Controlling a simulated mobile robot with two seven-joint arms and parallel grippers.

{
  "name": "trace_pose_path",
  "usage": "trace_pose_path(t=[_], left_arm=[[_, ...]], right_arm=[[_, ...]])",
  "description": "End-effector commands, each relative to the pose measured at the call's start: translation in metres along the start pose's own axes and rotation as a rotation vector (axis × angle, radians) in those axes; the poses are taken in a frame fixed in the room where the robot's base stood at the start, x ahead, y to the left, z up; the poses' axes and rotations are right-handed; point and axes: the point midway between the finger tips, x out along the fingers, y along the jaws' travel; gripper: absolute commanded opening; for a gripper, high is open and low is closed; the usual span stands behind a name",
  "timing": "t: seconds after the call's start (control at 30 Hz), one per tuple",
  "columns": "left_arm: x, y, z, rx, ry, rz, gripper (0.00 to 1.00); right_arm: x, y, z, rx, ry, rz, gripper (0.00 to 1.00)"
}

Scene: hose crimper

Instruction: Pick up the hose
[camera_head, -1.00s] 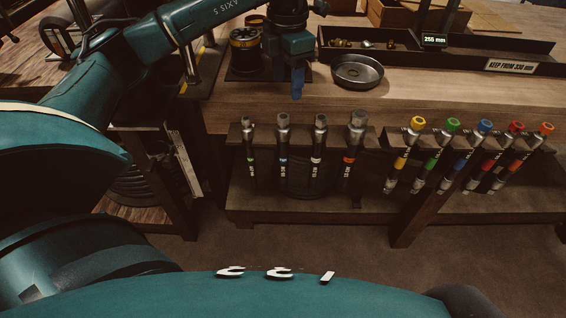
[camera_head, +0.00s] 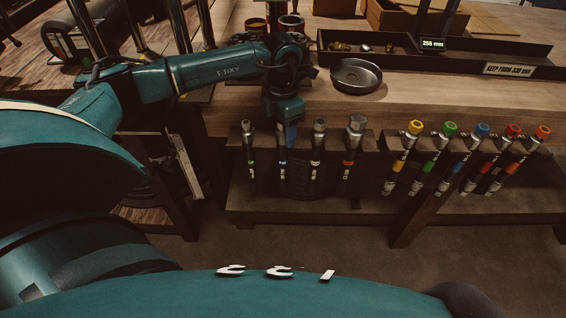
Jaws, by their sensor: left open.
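Several dark hoses with metal ends hang upright in a rack under the bench's front edge. From left they are a green-banded hose (camera_head: 251,165), a blue-banded hose (camera_head: 282,175), a white-banded hose (camera_head: 316,158) and a red-banded hose (camera_head: 349,158). My left gripper (camera_head: 289,138) points down in front of the rack at the blue-banded hose and hides its upper end. Its jaws are open, and I cannot tell whether they touch or surround the hose. My right gripper is out of view.
More hoses with coloured ends, one yellow-topped hose (camera_head: 404,157) among them, lean in a right-hand rack. On the bench are a round metal dish (camera_head: 357,76), a dark tray (camera_head: 400,58) with small fittings, a "255 mm" display (camera_head: 433,43) and a sign (camera_head: 510,70).

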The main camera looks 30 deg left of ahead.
Motion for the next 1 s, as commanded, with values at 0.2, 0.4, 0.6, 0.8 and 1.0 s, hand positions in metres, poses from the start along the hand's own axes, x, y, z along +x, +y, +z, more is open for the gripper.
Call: trace_pose_path(t=[0.2, 0.4, 0.6, 0.8, 1.0], left_arm=[[0.0005, -0.0001, 0.0003, 0.001, -0.001, 0.000, 0.55], [0.0002, -0.0003, 0.0003, 0.001, -0.001, 0.000, 0.38], [0.0001, -0.0003, 0.0004, 0.001, -0.001, 0.000, 0.22], [0.0000, -0.0003, 0.0004, 0.001, -0.001, 0.000, 0.06], [-0.0009, -0.0001, 0.0008, 0.001, -0.003, 0.000, 0.03]], right_arm=[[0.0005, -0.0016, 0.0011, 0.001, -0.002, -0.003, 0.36], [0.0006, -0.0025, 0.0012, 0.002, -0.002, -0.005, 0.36], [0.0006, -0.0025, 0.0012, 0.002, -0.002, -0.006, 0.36], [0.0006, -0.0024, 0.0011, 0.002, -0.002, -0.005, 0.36], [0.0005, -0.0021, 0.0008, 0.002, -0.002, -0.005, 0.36]])
